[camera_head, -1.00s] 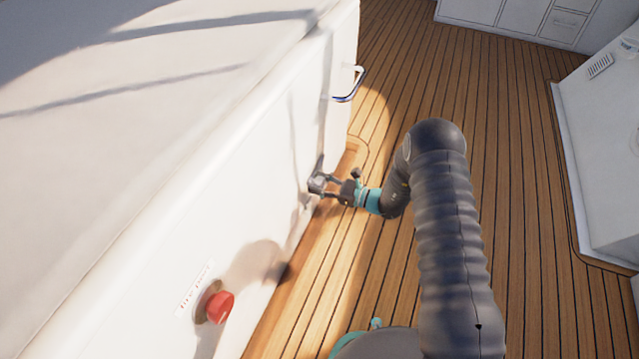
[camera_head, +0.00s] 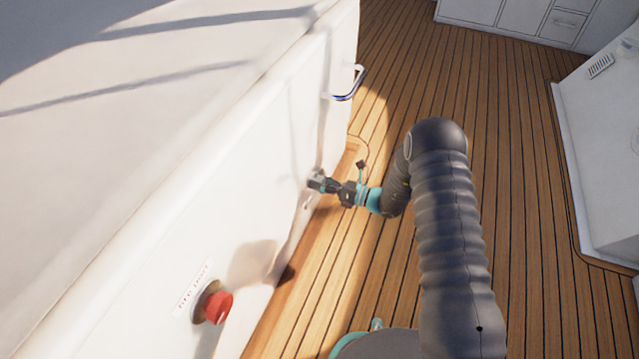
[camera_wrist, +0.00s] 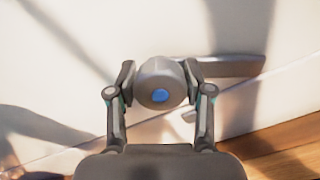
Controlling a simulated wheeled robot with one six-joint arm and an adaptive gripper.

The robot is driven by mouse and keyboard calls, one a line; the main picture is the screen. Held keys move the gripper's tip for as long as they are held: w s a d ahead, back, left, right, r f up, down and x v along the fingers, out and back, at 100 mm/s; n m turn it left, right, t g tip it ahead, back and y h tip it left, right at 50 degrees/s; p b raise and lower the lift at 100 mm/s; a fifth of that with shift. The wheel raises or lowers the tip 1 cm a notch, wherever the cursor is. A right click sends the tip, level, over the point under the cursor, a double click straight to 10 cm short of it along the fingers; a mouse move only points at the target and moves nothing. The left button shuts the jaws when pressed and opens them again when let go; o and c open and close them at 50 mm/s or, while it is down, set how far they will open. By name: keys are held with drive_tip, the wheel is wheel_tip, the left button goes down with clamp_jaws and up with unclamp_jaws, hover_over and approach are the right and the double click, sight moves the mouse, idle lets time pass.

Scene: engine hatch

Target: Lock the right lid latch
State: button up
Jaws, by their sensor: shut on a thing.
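The right lid latch shows in the wrist view as a round grey knob (camera_wrist: 160,82) with a blue centre. A flat grey lever (camera_wrist: 235,66) reaches to the right from behind it, close against the white panel. My gripper (camera_wrist: 160,86) is shut on the knob, with one finger on its left side and one on its right. In the head view my gripper (camera_head: 318,182) is at the low end of the white hatch's side wall (camera_head: 235,190). The latch is small there and mostly hidden by the fingers.
A red knob (camera_head: 219,307) stands out from the same wall, nearer to me, beside a small label (camera_head: 193,285). A metal handle (camera_head: 350,88) juts out farther along. Wooden deck (camera_head: 510,130) lies open to the right, with a white cabinet (camera_head: 605,150) beyond.

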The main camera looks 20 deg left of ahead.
drive_tip(key=m, duration=0.6)
drive_tip(key=shift+w+m, duration=0.1)
drive_tip(key=shift+m, duration=0.2)
drive_tip(key=m, duration=0.5)
drive_tip(key=shift+f+p, duration=0.15)
drive_tip(key=shift+p, duration=0.2)
drive_tip(key=shift+m, duration=0.4)
drive_tip(key=o, duration=1.1)
drive_tip(key=shift+o, duration=0.2)
drive_tip(key=d, duration=1.2)
drive_tip(key=shift+s, duration=0.45)
